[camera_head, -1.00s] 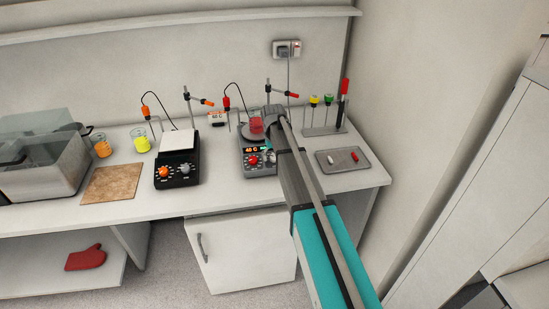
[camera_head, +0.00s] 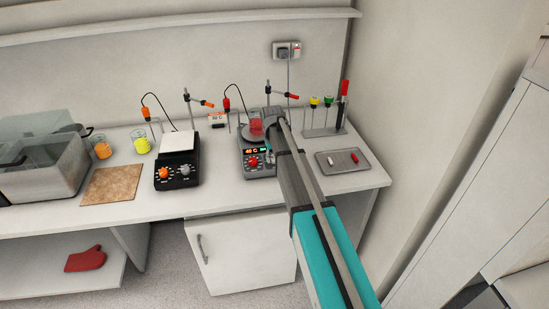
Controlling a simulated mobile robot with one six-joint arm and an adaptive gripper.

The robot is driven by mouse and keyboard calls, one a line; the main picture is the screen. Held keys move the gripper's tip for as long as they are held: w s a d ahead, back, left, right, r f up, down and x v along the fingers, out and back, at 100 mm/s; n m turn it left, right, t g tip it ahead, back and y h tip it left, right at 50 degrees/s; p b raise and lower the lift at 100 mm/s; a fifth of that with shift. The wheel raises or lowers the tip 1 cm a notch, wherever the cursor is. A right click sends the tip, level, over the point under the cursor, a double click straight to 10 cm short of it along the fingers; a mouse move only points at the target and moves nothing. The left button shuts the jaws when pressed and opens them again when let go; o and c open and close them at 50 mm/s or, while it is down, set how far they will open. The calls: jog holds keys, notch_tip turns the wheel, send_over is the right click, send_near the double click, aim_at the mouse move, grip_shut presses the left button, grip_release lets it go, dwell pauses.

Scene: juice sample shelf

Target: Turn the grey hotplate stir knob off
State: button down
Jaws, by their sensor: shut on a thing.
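The grey hotplate (camera_head: 245,171) stands on the bench with a small lit display (camera_head: 258,151) and a red knob (camera_head: 253,162) on the left of its front panel. A beaker of red liquid (camera_head: 256,125) is on its top plate. My gripper (camera_head: 268,152) reaches down over the right part of the front panel and is shut on the stir knob there. The arm and gripper hide much of that knob and the hotplate's right side, so its pointer setting cannot be read.
A black hotplate (camera_head: 177,180) with an orange and a grey knob stands to the left. A tray (camera_head: 343,168) with small pieces lies to the right. A tube rack (camera_head: 322,131) and clamp stands are behind. A brown board (camera_head: 112,184) lies further left.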

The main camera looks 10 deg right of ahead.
jog(key=shift+n+t+h, duration=0.3)
jog(key=shift+n+h, duration=0.5)
jog(key=shift+n, duration=1.8)
jog(key=shift+c, duration=1.3)
grip_release()
jog(key=shift+r, duration=0.15)
